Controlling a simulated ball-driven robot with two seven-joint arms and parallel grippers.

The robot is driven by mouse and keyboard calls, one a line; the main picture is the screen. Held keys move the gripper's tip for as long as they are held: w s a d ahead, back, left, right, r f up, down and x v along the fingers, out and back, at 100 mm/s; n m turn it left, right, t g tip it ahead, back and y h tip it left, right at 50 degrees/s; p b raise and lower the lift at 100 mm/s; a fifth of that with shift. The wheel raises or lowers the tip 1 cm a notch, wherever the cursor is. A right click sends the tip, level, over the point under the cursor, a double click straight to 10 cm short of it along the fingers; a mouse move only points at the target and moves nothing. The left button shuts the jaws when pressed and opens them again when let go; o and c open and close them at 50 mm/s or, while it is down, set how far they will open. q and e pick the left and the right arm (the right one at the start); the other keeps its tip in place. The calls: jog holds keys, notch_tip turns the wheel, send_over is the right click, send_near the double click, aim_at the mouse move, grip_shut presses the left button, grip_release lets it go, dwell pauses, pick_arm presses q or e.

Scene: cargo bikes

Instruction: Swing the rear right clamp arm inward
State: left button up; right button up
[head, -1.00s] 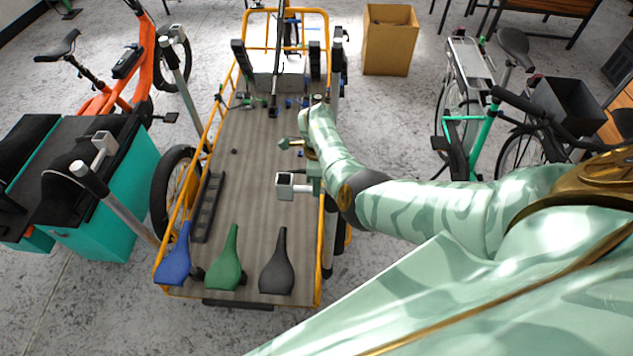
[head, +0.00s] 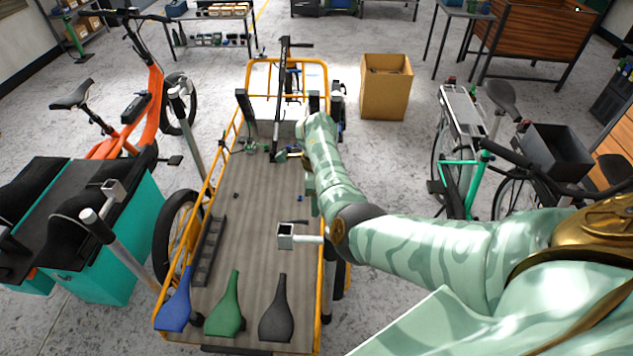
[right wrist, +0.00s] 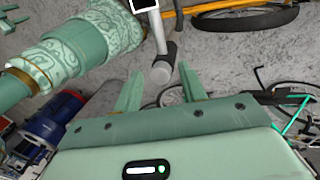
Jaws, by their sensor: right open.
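The rear right clamp arm (head: 305,240) is a short light metal bar with a square head (head: 286,236). In the head view it points inward, left over the bed of the cargo bike (head: 262,215), from the right rail. My right gripper (head: 312,207) is just beyond this arm, partly hidden by my own forearm. In the right wrist view the open, empty fingers of my right gripper (right wrist: 160,90) point toward a dark-collared post end (right wrist: 161,73), apart from it as far as I can tell. The clamp's square head (right wrist: 145,4) shows at the top edge.
Two clamp posts stand at left (head: 183,110), (head: 100,228). A cardboard box (head: 386,90) and a green bicycle (head: 470,185) stand right. Floor between is clear.

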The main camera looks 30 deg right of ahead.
jog(key=r, duration=0.3)
jog(key=shift+w+d+r+p, duration=0.25)
jog(key=shift+w+r+p, duration=0.1)
jog(key=shift+r+p, duration=0.05)
